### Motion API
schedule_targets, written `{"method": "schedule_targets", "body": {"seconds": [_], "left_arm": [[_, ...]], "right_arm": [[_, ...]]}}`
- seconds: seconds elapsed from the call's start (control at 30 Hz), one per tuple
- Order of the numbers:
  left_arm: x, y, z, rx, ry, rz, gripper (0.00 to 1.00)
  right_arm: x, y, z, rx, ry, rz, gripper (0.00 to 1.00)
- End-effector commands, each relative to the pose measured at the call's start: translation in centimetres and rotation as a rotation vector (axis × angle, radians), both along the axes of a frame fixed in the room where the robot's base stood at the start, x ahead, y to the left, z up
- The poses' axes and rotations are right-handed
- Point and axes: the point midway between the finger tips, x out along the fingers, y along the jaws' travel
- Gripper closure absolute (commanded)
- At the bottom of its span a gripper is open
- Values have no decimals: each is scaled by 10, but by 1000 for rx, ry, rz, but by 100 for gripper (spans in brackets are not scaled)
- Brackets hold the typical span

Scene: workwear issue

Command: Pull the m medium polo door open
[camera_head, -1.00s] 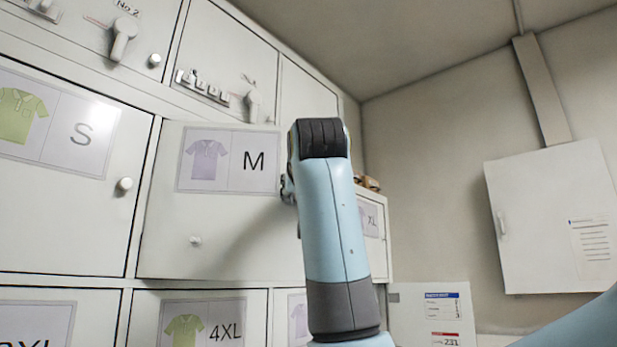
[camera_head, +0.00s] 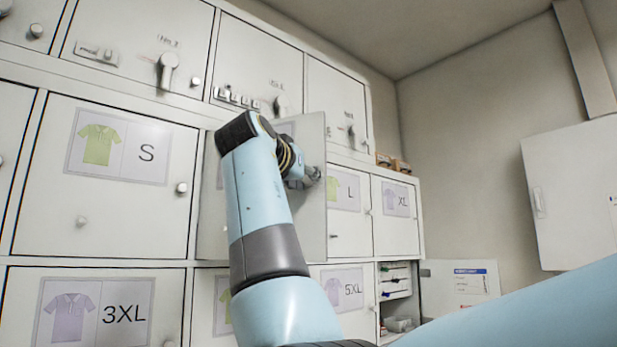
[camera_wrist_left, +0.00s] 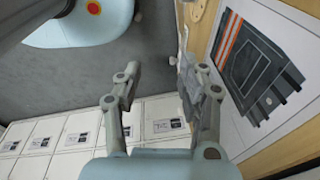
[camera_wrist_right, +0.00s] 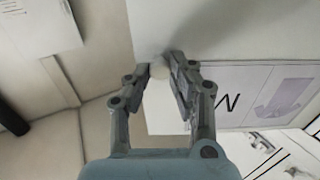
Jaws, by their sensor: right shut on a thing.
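The M medium polo door (camera_head: 312,232) stands out from the locker front, swung open on its left side. Its right edge overlaps the L door in the head view. My arm hides much of it and most of its label. My right gripper (camera_head: 313,174) is at the door's right edge. In the right wrist view my right gripper (camera_wrist_right: 160,74) is shut on the round pale knob (camera_wrist_right: 159,70) of the door (camera_wrist_right: 215,30), with the M label beside it. My left gripper (camera_wrist_left: 158,85) is open and empty in the left wrist view.
The S door (camera_head: 105,200) is shut to the left; the L door (camera_head: 345,225) and XL door (camera_head: 395,230) are shut to the right. An open compartment (camera_head: 397,300) is below right. A white wall cabinet (camera_head: 575,190) hangs at right. A printed panel (camera_wrist_left: 265,75) is beside my left gripper.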

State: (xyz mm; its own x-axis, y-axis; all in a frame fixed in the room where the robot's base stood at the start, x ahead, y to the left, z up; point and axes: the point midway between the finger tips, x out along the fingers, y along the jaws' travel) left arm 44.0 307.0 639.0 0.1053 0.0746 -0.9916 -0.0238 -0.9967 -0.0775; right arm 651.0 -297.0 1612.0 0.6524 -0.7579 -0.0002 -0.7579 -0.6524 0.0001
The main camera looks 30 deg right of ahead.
Motion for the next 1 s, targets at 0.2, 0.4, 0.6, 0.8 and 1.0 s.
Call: {"method": "schedule_targets", "body": {"seconds": [0.2,0.4,0.6,0.8,1.0], "left_arm": [[-2,0,0,0,4,0,60],[-3,0,0,0,5,0,60],[-6,0,0,0,8,1,60],[-5,0,0,0,8,1,60],[-4,0,0,-1,6,0,60]], "right_arm": [[-1,0,2,-2,-4,1,76],[0,0,1,-1,-2,1,56],[0,0,1,0,-1,1,56],[0,0,23,-1,-5,1,56],[0,0,65,-1,-5,1,56]]}}
